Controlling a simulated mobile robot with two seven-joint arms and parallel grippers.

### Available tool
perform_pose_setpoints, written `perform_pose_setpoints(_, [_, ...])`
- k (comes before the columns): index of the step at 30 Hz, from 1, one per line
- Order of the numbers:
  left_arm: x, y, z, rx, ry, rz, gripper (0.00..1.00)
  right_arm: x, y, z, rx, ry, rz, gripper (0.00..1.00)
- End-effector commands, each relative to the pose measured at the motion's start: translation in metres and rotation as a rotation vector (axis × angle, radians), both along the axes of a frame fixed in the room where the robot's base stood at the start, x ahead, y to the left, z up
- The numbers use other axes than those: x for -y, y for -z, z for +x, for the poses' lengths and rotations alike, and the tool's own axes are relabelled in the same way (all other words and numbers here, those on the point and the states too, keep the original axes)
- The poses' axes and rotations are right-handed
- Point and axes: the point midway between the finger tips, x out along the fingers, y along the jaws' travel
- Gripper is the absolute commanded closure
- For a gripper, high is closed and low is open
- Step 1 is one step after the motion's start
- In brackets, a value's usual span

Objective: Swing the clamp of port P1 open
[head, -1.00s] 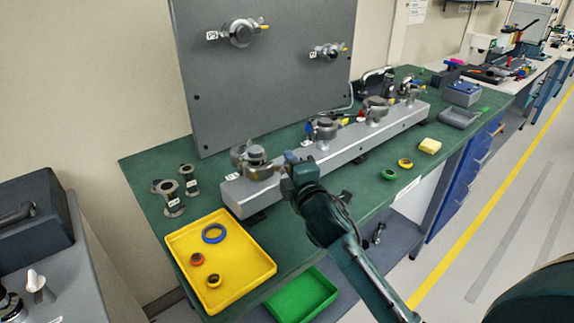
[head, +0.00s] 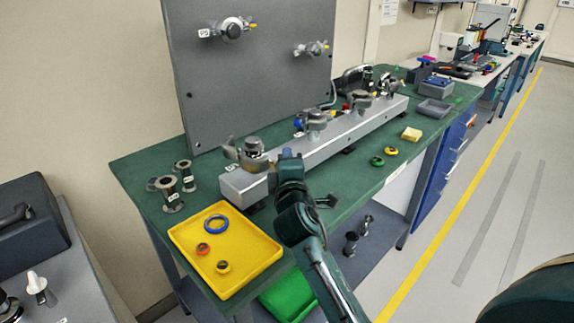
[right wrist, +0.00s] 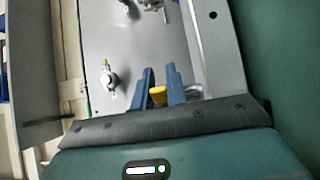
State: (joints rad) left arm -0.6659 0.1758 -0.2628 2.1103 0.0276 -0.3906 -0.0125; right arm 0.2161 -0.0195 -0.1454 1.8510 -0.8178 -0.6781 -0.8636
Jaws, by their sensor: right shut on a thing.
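The leftmost port (head: 253,148) on the grey bar carries a silver clamp (head: 231,152), part of which stands out to its left. No label is readable on this port, so I cannot tell whether it is P1. My right gripper (head: 287,154) is just right of this port, close above the bar. In the right wrist view, its blue fingers (right wrist: 160,86) are shut on a small yellow piece (right wrist: 158,97), which looks like a clamp's handle end. The fingers hide this piece in the head view. My left gripper is not in view.
The long grey bar (head: 330,146) bears several more clamped ports. A grey upright panel (head: 255,80) with two clamped ports stands behind. A yellow tray (head: 259,266) with rings lies front left; flanged pieces (head: 170,194) stand beside it. Loose rings and a yellow block (head: 411,134) lie right.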

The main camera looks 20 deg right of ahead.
Motion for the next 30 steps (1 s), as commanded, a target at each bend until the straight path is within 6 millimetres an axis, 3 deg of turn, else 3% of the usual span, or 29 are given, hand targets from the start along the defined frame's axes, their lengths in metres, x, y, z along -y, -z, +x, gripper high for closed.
perform_pose_setpoints(20, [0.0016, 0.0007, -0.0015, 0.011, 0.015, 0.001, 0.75, 0.0003, 0.0001, 0.0001, -0.001, 0.053, 0.0, 1.0])
perform_pose_setpoints(21, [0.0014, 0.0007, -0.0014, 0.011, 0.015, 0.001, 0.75, 0.0003, 0.0002, 0.0001, -0.001, 0.053, 0.0, 0.85])
perform_pose_setpoints(30, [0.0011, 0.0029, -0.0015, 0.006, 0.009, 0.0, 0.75, -0.0001, 0.0001, 0.0003, 0.0, 0.051, 0.0, 0.64])
